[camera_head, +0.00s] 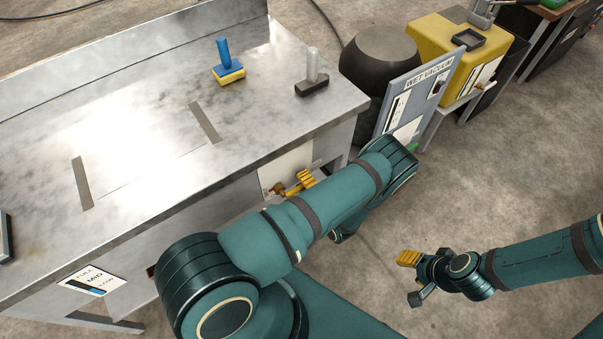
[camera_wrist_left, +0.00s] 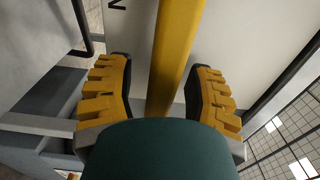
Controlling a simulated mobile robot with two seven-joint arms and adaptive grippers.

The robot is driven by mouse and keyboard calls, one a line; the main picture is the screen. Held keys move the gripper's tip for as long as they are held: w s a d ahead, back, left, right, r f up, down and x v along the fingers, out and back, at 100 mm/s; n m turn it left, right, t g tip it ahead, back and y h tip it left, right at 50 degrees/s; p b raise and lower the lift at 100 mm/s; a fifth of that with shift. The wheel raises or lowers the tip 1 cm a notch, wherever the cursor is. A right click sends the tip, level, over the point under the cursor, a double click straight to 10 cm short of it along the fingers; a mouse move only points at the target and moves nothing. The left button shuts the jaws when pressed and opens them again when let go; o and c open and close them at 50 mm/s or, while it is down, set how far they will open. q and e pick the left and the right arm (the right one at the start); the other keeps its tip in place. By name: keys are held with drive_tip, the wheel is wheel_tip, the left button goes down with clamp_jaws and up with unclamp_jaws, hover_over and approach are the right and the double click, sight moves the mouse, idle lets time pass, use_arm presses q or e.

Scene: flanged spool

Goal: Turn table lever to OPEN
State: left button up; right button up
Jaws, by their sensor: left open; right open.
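The table lever is a yellow bar (camera_wrist_left: 176,45) that runs down the middle of the left wrist view, in front of a pale plate. My left gripper (camera_wrist_left: 165,95) is open, with one ribbed yellow finger pad on each side of the bar. A gap shows on the left; the right pad is close to the bar. In the head view the white lever plate (camera_head: 287,165) is on the table's side, and my left forearm hides much of the lever and gripper. Its lettering is too small to read. My right gripper (camera_head: 412,277) is open and empty over the floor.
The metal table (camera_head: 140,140) carries a blue-and-yellow handle block (camera_head: 228,70) and a grey handle block (camera_head: 312,80). A FULL/MID/LOW label (camera_head: 90,281) is on its front. A WET VACUUM panel (camera_head: 415,95) stands beyond my left arm. The floor at right is clear.

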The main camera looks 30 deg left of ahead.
use_arm(q)
drive_tip(key=shift+a, duration=0.2)
clamp_jaws()
idle(0.4)
